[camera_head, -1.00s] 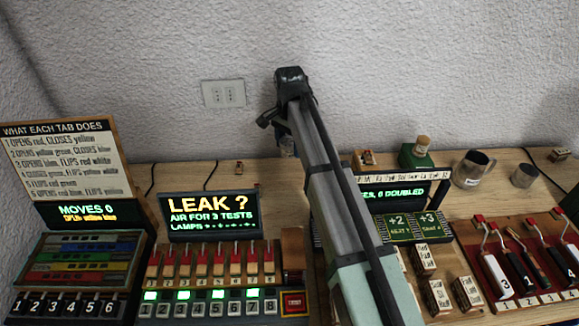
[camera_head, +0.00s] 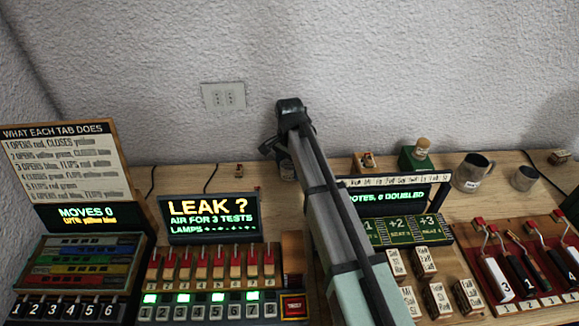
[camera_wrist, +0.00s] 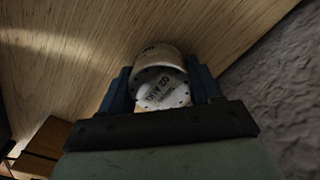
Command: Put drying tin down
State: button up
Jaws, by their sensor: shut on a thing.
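The drying tin (camera_wrist: 160,66), a pale round tin with a holed, lettered end, sits between the blue fingers of my gripper (camera_wrist: 164,92) in the wrist view. The fingers are shut on its sides. Wooden tabletop shows beyond it; I cannot tell whether the tin touches the wood. In the head view my gripper is low over the back of the table, behind the LEAK ? screen and to its right. My own arm mostly hides the gripper and tin there.
The LEAK ? screen (camera_head: 209,217) stands left of my arm. A green block with a cork-like top (camera_head: 416,158) and two metal mugs (camera_head: 472,172) (camera_head: 524,178) stand at the back right. The white wall (camera_head: 400,60) is close behind. Bare wood (camera_head: 205,173) shows at the back left.

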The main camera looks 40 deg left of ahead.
aim_at(290, 164)
jog(key=shift+f, duration=0.1)
jog(key=o, duration=1.1)
notch_tip(290, 164, up, 12)
jog(key=shift+r, duration=0.15)
jog(key=shift+d, duration=0.1)
